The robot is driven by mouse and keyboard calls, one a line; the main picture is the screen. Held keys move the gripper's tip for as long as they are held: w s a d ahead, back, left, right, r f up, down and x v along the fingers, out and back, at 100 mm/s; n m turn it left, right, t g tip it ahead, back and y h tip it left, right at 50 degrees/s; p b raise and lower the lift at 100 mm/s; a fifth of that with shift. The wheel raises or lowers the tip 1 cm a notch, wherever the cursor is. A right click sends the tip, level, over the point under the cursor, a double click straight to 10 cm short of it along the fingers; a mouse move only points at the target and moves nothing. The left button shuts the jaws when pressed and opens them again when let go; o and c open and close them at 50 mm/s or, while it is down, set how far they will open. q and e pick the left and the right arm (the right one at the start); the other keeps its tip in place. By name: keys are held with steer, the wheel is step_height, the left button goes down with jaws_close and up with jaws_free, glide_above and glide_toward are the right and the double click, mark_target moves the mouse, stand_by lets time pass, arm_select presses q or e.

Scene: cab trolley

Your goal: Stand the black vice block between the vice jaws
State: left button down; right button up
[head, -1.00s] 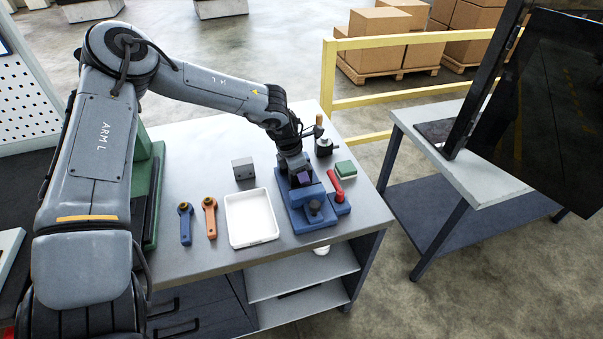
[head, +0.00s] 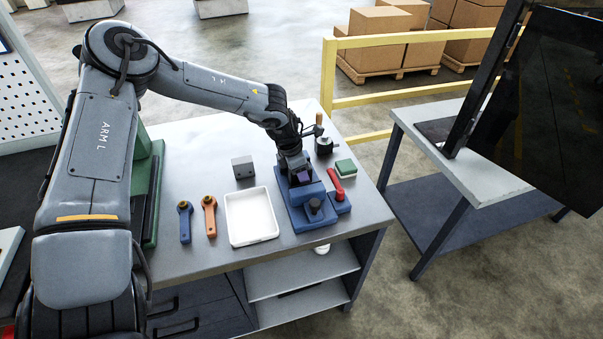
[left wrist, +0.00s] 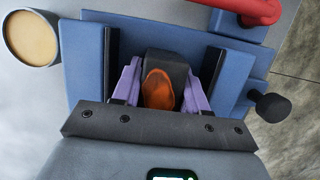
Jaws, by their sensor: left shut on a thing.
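The blue vice (head: 292,218) stands on the grey bench, and its blue jaws with dark faces show in the left wrist view (left wrist: 88,62). My left gripper (head: 303,179) points down over the vice. In the left wrist view its purple fingers (left wrist: 158,88) are shut on the black vice block (left wrist: 168,66), one on each side. The block looks upright and lies between the two jaws, with a gap to each jaw face. An orange rounded patch shows at the block's near side. Whether its base touches the vice is hidden. My right gripper is out of view.
A white tray (head: 251,218) lies left of the vice, with a grey block (head: 243,168) behind it. Orange (head: 210,216) and blue (head: 185,222) handled tools lie further left. A red-handled thing (head: 337,185) and a green-topped block (head: 346,167) stand close on the right.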

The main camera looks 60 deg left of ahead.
arm_select(q)
steer(key=c, duration=0.5)
jaws_free()
